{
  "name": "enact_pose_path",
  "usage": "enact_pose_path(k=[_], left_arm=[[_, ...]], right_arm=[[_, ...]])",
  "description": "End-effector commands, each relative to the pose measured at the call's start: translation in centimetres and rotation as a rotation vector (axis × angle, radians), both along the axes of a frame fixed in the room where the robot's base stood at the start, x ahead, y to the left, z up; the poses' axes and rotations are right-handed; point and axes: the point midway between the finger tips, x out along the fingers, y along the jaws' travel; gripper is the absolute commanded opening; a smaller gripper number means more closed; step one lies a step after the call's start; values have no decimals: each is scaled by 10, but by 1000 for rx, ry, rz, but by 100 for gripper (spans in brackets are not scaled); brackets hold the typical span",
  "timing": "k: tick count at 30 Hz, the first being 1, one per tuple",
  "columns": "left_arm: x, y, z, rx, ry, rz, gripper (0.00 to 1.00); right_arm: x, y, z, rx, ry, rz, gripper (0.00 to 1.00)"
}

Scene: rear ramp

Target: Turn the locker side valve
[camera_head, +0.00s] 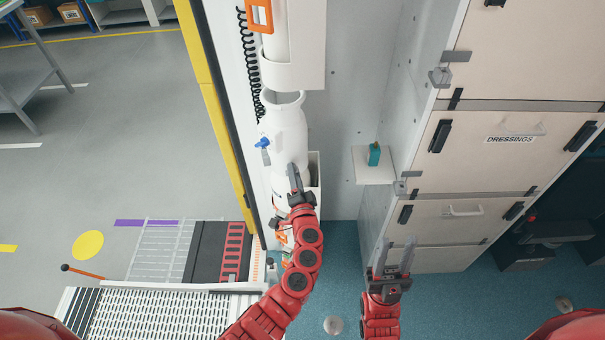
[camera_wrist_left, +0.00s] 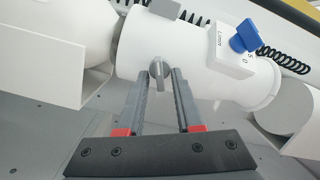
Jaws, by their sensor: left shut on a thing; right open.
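A white cylinder (camera_head: 290,132) stands in a white wall holder; it also fills the left wrist view (camera_wrist_left: 195,52). A small grey valve knob (camera_wrist_left: 159,82) sticks out of its side. My left gripper (camera_head: 294,173) is at the cylinder, and in the left wrist view its fingers (camera_wrist_left: 166,72) are shut on this knob, one on each side. In the head view the knob is hidden by the gripper. My right gripper (camera_head: 396,247) is open and empty, low in front of the lockers.
A blue dial (camera_wrist_left: 244,37) on a white "L/min" block sits close to the left fingers. A small shelf with a teal item (camera_head: 374,154) juts out to the right. Lockers (camera_head: 470,205) line the right side. A ramp (camera_head: 150,310) is at lower left.

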Motion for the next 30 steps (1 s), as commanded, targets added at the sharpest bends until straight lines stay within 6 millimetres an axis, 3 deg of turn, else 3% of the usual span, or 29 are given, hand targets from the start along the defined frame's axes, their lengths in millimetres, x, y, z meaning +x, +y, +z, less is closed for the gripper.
enact_pose_path(k=[6, 14, 15, 16, 25, 30], left_arm=[[0, -1, 0, 156, 25, -1, 0], [0, 0, 0, 164, 26, 0, 0], [0, 0, 0, 164, 26, 0, 38], [0, 0, 0, 164, 26, 0, 41], [-2, -1, -1, 163, 27, -2, 41], [-20, -6, -1, 161, 24, -4, 41]], right_arm=[[0, 0, -4, 0, 0, 0, 41], [0, 0, -4, 0, 0, 0, 41], [0, 0, -4, 0, 0, 0, 41], [0, 0, -4, 0, 0, 0, 41], [0, 0, -4, 0, 0, 0, 41], [0, 0, -8, 0, 0, 0, 41]])
